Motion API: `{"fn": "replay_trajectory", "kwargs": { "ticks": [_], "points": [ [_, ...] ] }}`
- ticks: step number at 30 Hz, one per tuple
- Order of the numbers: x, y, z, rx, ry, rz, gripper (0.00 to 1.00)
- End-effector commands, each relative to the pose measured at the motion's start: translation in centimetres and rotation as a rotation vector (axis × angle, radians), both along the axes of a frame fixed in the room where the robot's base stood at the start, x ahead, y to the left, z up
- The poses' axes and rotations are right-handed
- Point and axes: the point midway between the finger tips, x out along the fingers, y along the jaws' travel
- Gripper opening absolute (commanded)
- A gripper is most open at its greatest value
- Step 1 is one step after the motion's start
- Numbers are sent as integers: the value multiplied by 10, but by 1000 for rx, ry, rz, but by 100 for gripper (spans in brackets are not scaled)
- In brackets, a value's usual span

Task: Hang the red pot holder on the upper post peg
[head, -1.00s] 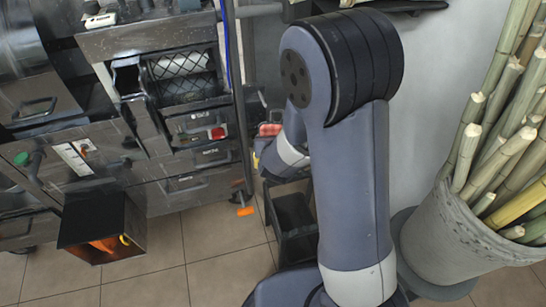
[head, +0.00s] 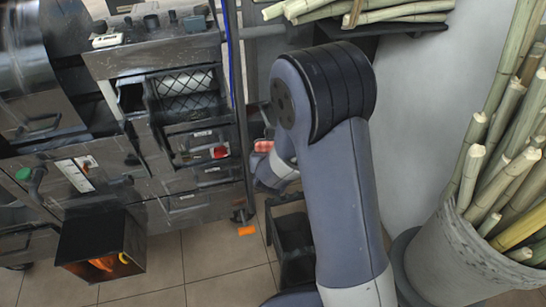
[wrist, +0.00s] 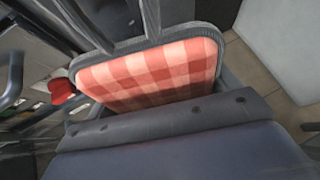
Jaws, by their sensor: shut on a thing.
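The red pot holder is a red and pink checked pad with a grey border; it fills the middle of the wrist view (wrist: 150,72). My gripper (wrist: 165,118) is shut on it; the fingertips are hard to make out. In the head view the pot holder (head: 263,146) shows as a small red patch left of my forearm, close to the dark upright post (head: 241,110). My arm hides most of the gripper there. An orange-tipped piece (head: 246,231) is low by the post. I cannot make out the upper peg clearly.
A black bin (head: 292,240) stands below my arm. A pot of cane (head: 450,250) is at right. Tiled floor is clear between.

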Motion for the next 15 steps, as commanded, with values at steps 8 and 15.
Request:
{"fn": "replay_trajectory", "kwargs": {
  "ticks": [8, 15],
  "points": [
    [17, 3, 0, -1, 1, 1, 64],
    [30, 6, -1, -1, 1, 1, 64]
  ]
}}
